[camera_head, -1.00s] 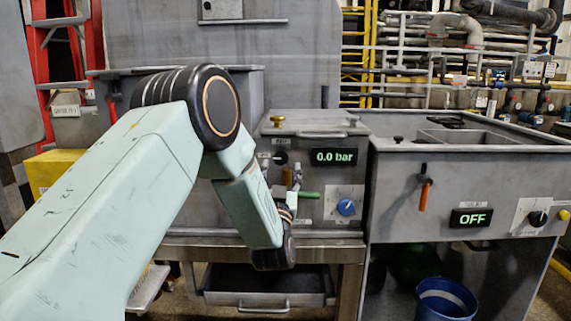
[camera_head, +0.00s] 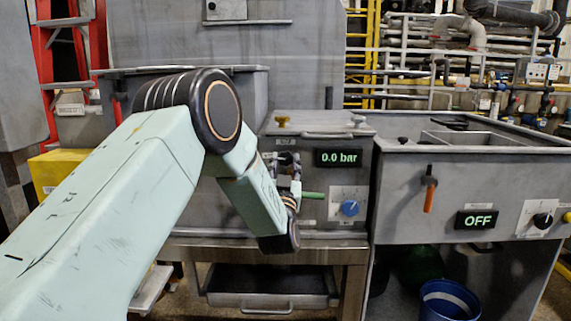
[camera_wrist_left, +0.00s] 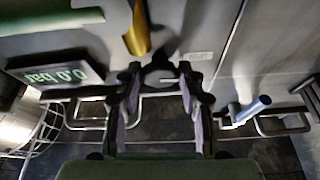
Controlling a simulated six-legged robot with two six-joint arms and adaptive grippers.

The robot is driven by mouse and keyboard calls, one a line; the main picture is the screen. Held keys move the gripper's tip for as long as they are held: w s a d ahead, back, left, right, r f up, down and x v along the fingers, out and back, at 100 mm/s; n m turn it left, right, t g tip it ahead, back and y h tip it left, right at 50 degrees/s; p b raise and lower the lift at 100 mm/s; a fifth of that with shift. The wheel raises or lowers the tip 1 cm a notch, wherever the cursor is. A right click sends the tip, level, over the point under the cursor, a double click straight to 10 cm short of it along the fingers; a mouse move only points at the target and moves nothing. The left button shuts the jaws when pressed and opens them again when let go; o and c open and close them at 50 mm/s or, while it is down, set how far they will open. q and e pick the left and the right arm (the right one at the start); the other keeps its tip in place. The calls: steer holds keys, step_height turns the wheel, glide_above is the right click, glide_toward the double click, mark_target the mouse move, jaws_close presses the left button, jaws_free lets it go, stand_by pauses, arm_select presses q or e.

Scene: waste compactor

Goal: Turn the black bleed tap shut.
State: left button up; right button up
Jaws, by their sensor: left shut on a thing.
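The black bleed tap (camera_wrist_left: 158,73) shows as a dark shape between the fingertips of my left gripper (camera_wrist_left: 158,85) in the left wrist view. The gripper is shut on it, with the two fingers on either side. In the head view my left gripper (camera_head: 286,166) is at the front of the grey panel, left of the 0.0 bar display (camera_head: 338,157), and largely covers the tap there. The tap's exact angle is hard to tell. My right gripper is not in view.
A green lever (camera_head: 313,195) sticks out just below the gripper, with a blue knob (camera_head: 350,208) to its right. A brass-coloured part (camera_wrist_left: 137,35) is close to the fingers in the wrist view. An orange-handled lever (camera_head: 429,195) is on the right-hand unit.

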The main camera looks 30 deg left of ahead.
arm_select(q)
steer(key=c, duration=0.4)
steer(key=shift+a+r+m+h+p, duration=0.1)
steer(key=shift+r+m+h+p, duration=0.15)
steer(key=shift+m+p, duration=0.7)
steer(key=shift+c, duration=0.2)
steer(key=m+h+p, duration=0.2)
steer(key=m+p, duration=0.3)
steer(key=p, duration=0.1)
steer(key=m+h+p, duration=0.3)
steer(key=m+p, duration=0.3)
steer(key=m+g+h+p, duration=0.1)
steer(key=m+h+p, duration=0.1)
steer(key=m+p, duration=0.4)
steer(key=shift+s+a+r+p, duration=0.15)
steer(key=shift+a+r+p, duration=0.1)
steer(key=shift+r+p, duration=0.15)
steer(key=shift+f+m+g+h+p, duration=0.1)
steer(key=shift+m+g+h+p, duration=0.25)
steer(key=shift+m+p, duration=0.7)
steer(key=o, duration=1.2)
steer(key=shift+f, duration=0.1)
steer(key=shift+c, duration=0.2)
